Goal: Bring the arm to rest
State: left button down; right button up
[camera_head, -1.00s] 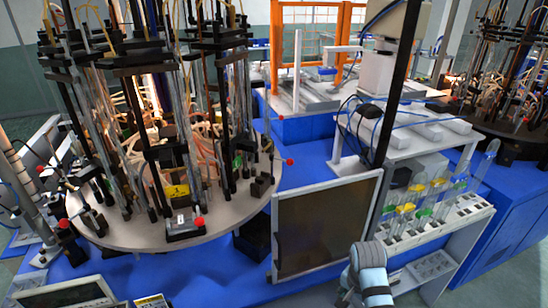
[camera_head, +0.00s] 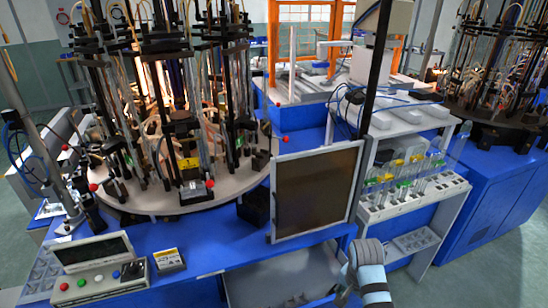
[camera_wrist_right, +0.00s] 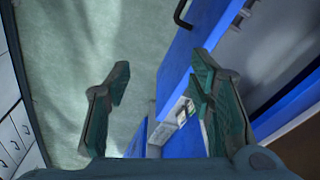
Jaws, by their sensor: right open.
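My right arm (camera_head: 370,272) shows at the bottom of the head view, in front of the workbench's lower shelf. Its gripper is hidden there. In the right wrist view my right gripper (camera_wrist_right: 160,95) is open, with its two dark green fingers apart and nothing between them. Below the fingers I see the pale green floor (camera_wrist_right: 120,50) and a blue cabinet side (camera_wrist_right: 188,70). My left gripper is not in view.
A round carousel (camera_head: 150,203) with glass tubes and black rods stands at the left. A dark framed panel (camera_head: 315,192) stands at the bench's front. A white rack (camera_head: 412,203) holds glass tubes with yellow and green parts. Open floor (camera_head: 505,270) lies at the right.

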jog(key=s+d+f+n+b, duration=0.1)
jog(key=s+f+n+b, duration=0.1)
jog(key=s+f, duration=0.6)
jog(key=s+d+f+n+b, duration=0.15)
jog(key=s+f, duration=0.25)
jog(key=f, duration=0.8)
jog(key=s+f+n+b, duration=0.3)
jog(key=s+f, duration=0.3)
jog(key=f, duration=0.4)
pick_arm(q)
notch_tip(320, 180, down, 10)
jog(key=b, duration=0.3)
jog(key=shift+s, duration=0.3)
pick_arm(e)
jog(key=s+d+f+n, duration=0.1)
jog(key=s+f, duration=0.4)
jog(key=s, duration=0.6)
jog(key=s+d+f+n, duration=0.2)
jog(key=s+f, duration=0.4)
jog(key=s, duration=0.5)
jog(key=shift+s+d, duration=0.15)
jog(key=shift+d, duration=0.15)
jog(key=shift+n, duration=0.25)
